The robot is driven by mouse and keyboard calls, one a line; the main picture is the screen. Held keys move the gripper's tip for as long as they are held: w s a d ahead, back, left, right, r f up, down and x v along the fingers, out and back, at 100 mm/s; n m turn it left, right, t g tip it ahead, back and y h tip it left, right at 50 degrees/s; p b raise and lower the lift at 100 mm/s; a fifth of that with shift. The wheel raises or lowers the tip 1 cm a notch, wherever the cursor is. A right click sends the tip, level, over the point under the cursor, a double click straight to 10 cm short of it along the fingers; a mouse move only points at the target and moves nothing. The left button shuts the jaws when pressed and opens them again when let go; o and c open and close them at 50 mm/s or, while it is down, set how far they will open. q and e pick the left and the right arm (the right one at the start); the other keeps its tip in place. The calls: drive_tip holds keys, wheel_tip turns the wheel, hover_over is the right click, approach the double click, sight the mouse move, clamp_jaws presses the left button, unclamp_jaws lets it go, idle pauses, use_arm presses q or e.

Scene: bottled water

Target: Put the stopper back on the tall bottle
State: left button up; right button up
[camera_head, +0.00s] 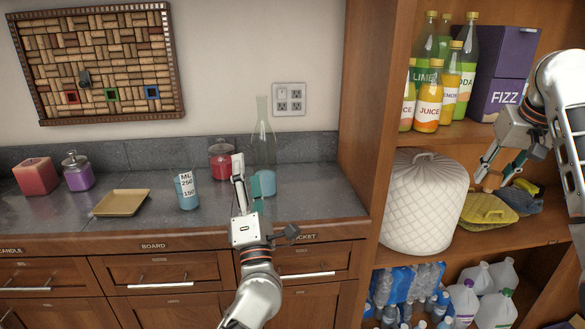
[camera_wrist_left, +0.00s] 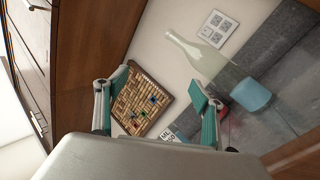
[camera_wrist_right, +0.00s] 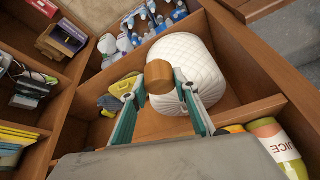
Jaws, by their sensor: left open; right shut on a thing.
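The tall bottle (camera_head: 263,140) is clear glass with blue liquid at its base. It stands upright on the grey counter with an open top, and also shows in the left wrist view (camera_wrist_left: 193,57). My left gripper (camera_head: 248,178) is open and empty in front of the bottle's lower part, partly hiding it; I cannot tell whether they touch. My right gripper (camera_head: 499,171) is shut on the brown cork stopper (camera_wrist_right: 158,77), held between its fingertips. The stopper also shows in the head view (camera_head: 491,181), in front of the shelf unit at the right, far from the bottle.
A red jar (camera_head: 221,160) stands left of the bottle, then a blue measuring cup (camera_head: 186,190), a tan tray (camera_head: 121,202) and candles. The shelf unit's upright (camera_head: 362,100) stands between bottle and right gripper. Juice bottles (camera_head: 429,103) and a white quilted cover (camera_head: 420,205) fill its shelves.

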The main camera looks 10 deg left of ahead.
use_arm(q)
drive_tip(key=w+d+r+n+g+b, duration=0.1)
drive_tip(key=w+d+n+g+b, duration=0.2)
drive_tip(key=w+n, duration=0.7)
drive_tip(key=n+g+b, duration=0.2)
drive_tip(key=n+g, duration=0.2)
drive_tip(key=n, duration=0.1)
drive_tip(key=shift+d+n+b, duration=0.2)
drive_tip(key=shift+n+b, duration=0.1)
drive_tip(key=shift+b, duration=0.05)
use_arm(e)
drive_tip(key=w+a+f+n, duration=0.1)
drive_tip(key=w+f, duration=0.1)
drive_tip(key=f, duration=0.9)
drive_tip(key=w+a+f+n+y, duration=0.1)
drive_tip(key=w+f+n, duration=0.1)
drive_tip(key=f, duration=0.9)
drive_tip(key=shift+a+f+g, duration=0.2)
drive_tip(key=shift+f+g, duration=0.1)
drive_tip(key=shift+f, duration=0.1)
use_arm(q)
drive_tip(key=shift+w+a+r, duration=0.1)
